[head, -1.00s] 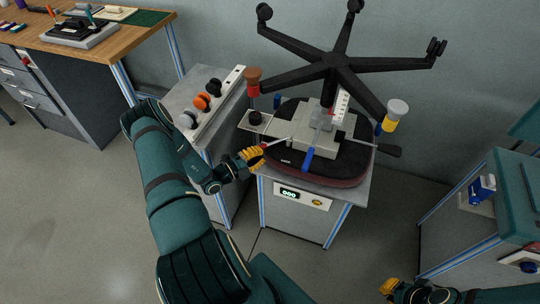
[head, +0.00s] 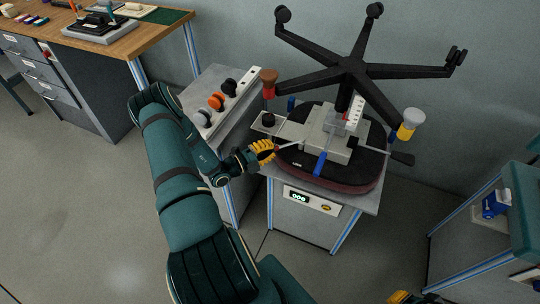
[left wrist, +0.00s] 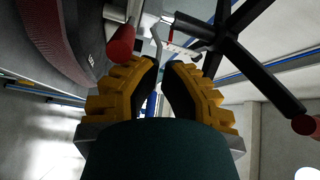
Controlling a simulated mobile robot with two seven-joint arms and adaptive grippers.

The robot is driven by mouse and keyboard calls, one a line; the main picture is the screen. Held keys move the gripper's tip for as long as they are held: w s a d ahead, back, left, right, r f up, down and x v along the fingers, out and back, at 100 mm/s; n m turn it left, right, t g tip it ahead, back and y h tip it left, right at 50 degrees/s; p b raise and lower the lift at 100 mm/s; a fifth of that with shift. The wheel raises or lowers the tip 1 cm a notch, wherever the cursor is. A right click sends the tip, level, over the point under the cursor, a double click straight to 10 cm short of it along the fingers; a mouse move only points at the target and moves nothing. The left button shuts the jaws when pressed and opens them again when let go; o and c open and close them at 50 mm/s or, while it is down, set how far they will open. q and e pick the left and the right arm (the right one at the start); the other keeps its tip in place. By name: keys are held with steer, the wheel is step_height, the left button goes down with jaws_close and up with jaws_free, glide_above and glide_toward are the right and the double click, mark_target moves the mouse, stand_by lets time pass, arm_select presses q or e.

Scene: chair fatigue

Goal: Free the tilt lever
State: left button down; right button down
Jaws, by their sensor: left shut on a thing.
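An upturned chair has its dark seat (head: 330,181) on a grey stand, with a pale mechanism box (head: 325,148) on the seat's underside. A thin pale lever (head: 287,145) sticks out left from the mechanism. My left gripper (head: 267,150) is shut on the lever's outer end. In the left wrist view, a bent grey rod (left wrist: 157,42) runs towards the gap between the yellow fingers (left wrist: 162,72), and a red cylinder (left wrist: 122,42) is beside them. The fingers hide the held part. My right gripper (head: 402,297) only just shows at the bottom edge; its jaws are unclear.
The black five-arm base (head: 352,70) rises above the seat. A blue clamp (head: 320,163) and a yellow-and-white knob (head: 410,124) are close by. A side cabinet (head: 217,78) carries several knobs; a teal-topped bench stands at right.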

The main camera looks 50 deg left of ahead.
arm_select(q)
step_height(320, 180, up, 6)
steer(key=shift+d, duration=0.25)
stand_by(0.6)
